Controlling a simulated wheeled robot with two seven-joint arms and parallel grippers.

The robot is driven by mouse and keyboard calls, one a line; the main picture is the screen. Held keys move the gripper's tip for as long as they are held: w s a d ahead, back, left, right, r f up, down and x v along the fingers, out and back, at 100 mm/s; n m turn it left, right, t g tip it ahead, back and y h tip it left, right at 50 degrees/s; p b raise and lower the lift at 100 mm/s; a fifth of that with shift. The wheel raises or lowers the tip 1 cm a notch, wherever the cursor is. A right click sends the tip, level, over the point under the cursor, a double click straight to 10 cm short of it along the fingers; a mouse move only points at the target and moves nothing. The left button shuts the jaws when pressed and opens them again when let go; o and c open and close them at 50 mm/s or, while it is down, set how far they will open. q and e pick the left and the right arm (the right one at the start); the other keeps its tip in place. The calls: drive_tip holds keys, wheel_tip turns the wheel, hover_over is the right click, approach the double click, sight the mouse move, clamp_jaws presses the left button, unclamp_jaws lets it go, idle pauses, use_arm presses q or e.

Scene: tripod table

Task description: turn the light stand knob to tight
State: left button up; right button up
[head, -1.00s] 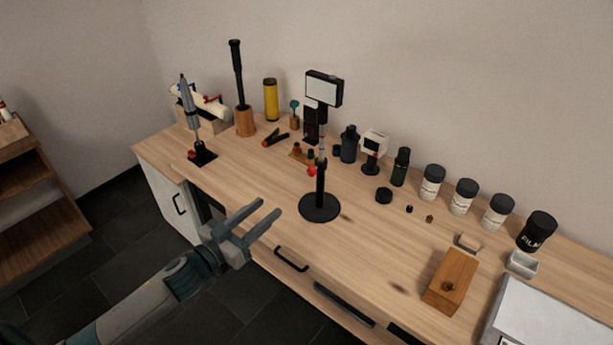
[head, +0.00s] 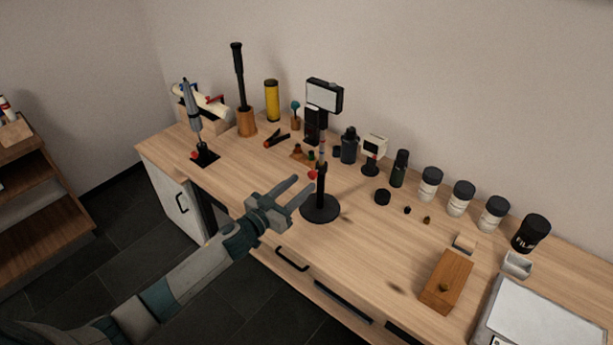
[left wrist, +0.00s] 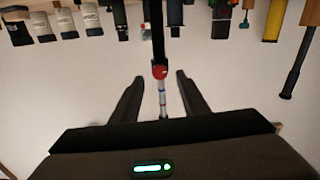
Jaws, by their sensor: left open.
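The light stand (head: 321,190) stands upright on the table on a round black base (head: 320,214), with a rectangular light panel (head: 323,97) at its top. Its red knob (head: 312,174) sits on the left side of the pole, partway up. My left gripper (head: 305,188) is open and empty, its fingertips close to the pole just below the knob. In the left wrist view the picture is upside down, and the red knob (left wrist: 159,72) shows between and beyond the two open fingers (left wrist: 156,80). I cannot tell whether the fingers touch anything. My right gripper is not in view.
A second small stand with a red knob (head: 195,155) is at the left of the table (head: 250,190). Bottles and white jars (head: 460,198) line the back. A wooden block (head: 447,281) and a grey tray (head: 540,315) lie at the right.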

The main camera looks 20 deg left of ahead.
sight(310, 176)
use_arm(q)
drive_tip(key=shift+x, duration=1.9)
clamp_jaws()
